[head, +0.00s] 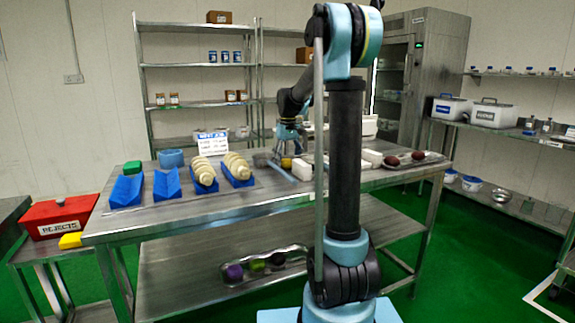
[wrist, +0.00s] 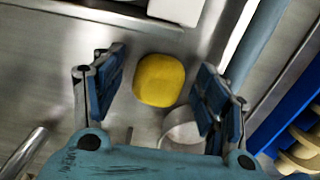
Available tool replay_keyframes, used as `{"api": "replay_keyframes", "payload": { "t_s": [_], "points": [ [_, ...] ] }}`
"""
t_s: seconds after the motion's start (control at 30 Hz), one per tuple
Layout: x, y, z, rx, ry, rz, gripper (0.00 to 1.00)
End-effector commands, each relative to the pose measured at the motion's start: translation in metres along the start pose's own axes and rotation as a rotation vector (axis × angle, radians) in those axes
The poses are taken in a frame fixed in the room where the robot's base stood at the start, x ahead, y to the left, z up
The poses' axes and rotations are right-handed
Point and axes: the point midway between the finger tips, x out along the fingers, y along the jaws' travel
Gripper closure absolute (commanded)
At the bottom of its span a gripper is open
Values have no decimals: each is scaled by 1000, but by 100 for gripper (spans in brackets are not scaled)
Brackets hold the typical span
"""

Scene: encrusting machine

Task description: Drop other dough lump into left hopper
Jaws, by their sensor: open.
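A yellow rounded lump (wrist: 159,80), which looks like dough, rests on the steel table in the wrist view. My gripper (wrist: 158,88) is open, with one finger pad on each side of the lump and a gap on both sides. I cannot make out the left hopper in either view; my arm's column hides part of the table.
A small metal cup (wrist: 182,130) stands close to the right finger. Blue trays with pale ridged rolls (head: 205,171) stand left on the table (head: 270,195). Dark red lumps (head: 391,161) lie on a tray at right. A red rejects bin (head: 60,213) is far left.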

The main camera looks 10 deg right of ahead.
Motion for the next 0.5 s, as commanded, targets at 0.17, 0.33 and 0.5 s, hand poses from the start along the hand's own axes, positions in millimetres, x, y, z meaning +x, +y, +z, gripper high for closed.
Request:
{"api": "replay_keyframes", "payload": {
  "t_s": [0.17, 0.33, 0.5],
  "points": [
    [-28, 0, 0, 0, 0, 0, 33],
    [-60, 1, 0, 1, 0, 0, 33],
    [-88, 1, 0, 1, 0, 0, 33]
  ]
}}
